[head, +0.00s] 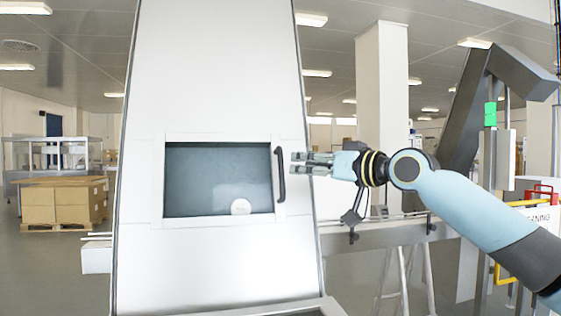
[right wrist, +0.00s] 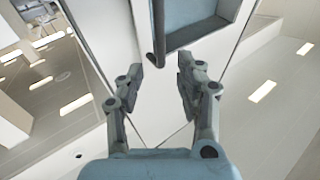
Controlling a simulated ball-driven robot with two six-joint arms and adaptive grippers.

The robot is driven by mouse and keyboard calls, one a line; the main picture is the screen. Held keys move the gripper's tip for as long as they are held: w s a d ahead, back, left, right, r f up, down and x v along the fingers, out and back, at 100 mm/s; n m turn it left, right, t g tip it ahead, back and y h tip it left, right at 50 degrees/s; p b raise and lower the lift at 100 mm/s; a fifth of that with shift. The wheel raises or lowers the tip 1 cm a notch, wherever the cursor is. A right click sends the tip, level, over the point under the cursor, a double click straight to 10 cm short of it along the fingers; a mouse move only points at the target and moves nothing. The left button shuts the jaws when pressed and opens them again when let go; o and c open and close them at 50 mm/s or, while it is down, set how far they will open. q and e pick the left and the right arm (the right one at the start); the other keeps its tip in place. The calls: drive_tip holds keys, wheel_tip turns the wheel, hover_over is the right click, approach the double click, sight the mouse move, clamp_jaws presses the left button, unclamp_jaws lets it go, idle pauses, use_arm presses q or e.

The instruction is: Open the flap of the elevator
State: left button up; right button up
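The elevator (head: 222,80) is a tall white housing in the middle of the head view. Its flap (head: 215,180) is a framed dark window panel, flush with the front, with a round pale spot low in it. A black vertical handle (head: 281,174) stands at the flap's right edge. My right gripper (head: 297,162) is just right of the handle, pointing left at it and apart from it. In the right wrist view the fingers (right wrist: 160,76) are spread with nothing between them, and the handle (right wrist: 156,38) shows beyond the tips. My left gripper is not in view.
A grey conveyor frame (head: 385,236) on legs runs right of the elevator, below my right arm. A white pillar (head: 382,100) stands behind. Cardboard boxes (head: 62,203) on a pallet stand far left. A yellow and red stand (head: 541,200) is at the far right.

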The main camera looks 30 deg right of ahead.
sight(281, 175)
drive_tip(key=p+x, duration=0.1)
drive_tip(key=x, duration=0.7)
drive_tip(key=shift+f+p, duration=0.1)
drive_tip(key=shift+p, duration=0.2)
clamp_jaws()
